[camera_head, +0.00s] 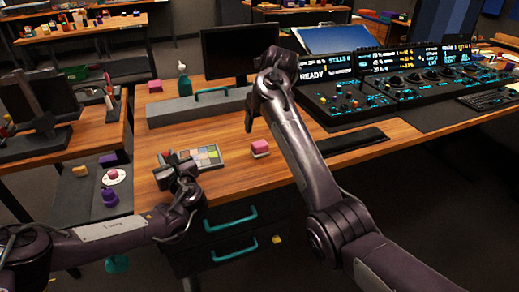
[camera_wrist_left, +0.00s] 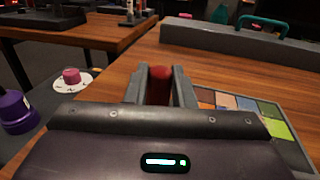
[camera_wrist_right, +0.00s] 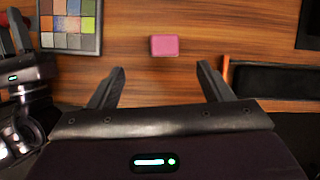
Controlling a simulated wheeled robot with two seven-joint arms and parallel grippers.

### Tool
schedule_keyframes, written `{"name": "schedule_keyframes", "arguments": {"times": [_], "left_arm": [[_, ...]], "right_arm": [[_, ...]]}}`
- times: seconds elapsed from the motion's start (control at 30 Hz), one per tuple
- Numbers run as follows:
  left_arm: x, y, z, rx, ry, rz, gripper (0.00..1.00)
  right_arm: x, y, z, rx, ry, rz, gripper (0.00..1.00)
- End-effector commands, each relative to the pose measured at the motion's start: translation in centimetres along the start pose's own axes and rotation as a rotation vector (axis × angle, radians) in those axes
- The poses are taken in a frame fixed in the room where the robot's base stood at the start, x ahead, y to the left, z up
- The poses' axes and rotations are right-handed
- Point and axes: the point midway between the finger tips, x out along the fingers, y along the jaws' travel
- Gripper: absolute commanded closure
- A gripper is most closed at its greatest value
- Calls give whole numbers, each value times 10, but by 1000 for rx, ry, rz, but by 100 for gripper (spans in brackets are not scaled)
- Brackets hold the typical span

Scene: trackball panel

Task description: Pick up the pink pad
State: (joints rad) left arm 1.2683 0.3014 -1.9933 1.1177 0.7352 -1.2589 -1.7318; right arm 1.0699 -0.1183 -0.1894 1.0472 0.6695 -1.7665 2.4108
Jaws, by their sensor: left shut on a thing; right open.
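The pink pad (camera_head: 260,147) is a small pink block with a pale lower edge, lying on the wooden desk right of the colour chart. In the right wrist view the pad (camera_wrist_right: 164,46) lies beyond the fingertips, in line with the gap between them. My right gripper (camera_wrist_right: 160,72) is open and empty, apart from the pad; the head view does not show its fingers clearly. My left gripper (camera_head: 168,158) is over the desk's left edge, left of the chart. It is shut on a red object (camera_wrist_left: 160,86), partly hidden between the fingers.
The colour chart (camera_head: 207,155) lies between my left gripper and the pad. A long grey case (camera_head: 199,106) with a teal handle is behind. A black wrist rest (camera_head: 350,140) and control panels (camera_head: 410,92) are to the right. Bare desk surrounds the pad.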

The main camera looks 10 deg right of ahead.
Motion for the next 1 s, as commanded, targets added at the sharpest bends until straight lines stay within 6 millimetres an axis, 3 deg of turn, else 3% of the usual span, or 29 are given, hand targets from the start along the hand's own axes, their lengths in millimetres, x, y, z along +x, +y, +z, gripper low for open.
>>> {"name": "schedule_keyframes", "arguments": {"times": [0.4, 0.57, 0.8, 1.0], "left_arm": [[0, 0, 0, 0, 0, 0, 100], [0, 0, 0, 0, 0, 0, 100], [0, 0, 0, -1, 0, 0, 100], [0, 0, 0, 0, 0, 0, 100]], "right_arm": [[60, 0, -1, 52, -1, 7, 27], [71, -1, -1, 52, -2, 7, 27], [104, -8, -4, 50, 0, 7, 27], [120, -8, -4, 51, -3, 7, 27]]}}
